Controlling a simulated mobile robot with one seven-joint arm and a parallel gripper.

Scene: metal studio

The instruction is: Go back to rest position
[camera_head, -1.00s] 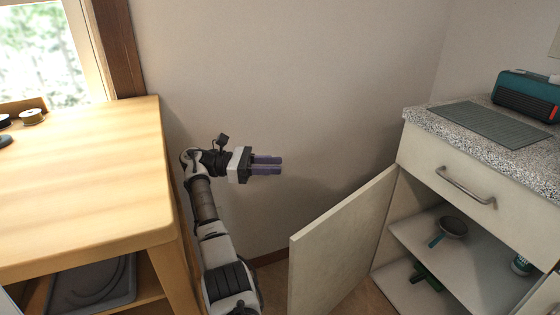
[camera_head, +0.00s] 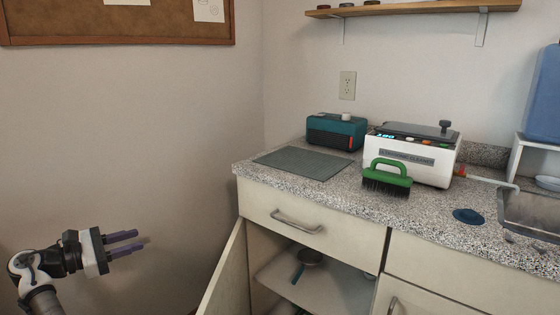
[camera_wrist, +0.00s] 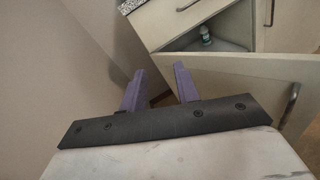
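My gripper (camera_head: 126,243) is at the lower left of the head view, in front of the bare wall, with its purple fingers pointing right. Its fingers are apart with nothing between them. In the wrist view my gripper (camera_wrist: 160,88) shows the same gap between the two purple fingers. The open cabinet door (camera_head: 224,277) stands to the right of the gripper, apart from it. In the wrist view the door (camera_wrist: 235,85) lies beyond the fingertips.
The granite counter (camera_head: 330,190) carries a green brush (camera_head: 387,178), a white ultrasonic cleaner (camera_head: 413,155), a teal device (camera_head: 336,132) and a grey mat (camera_head: 303,163). A pan (camera_head: 309,257) lies on the open cabinet's shelf. A bottle (camera_wrist: 206,35) stands inside.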

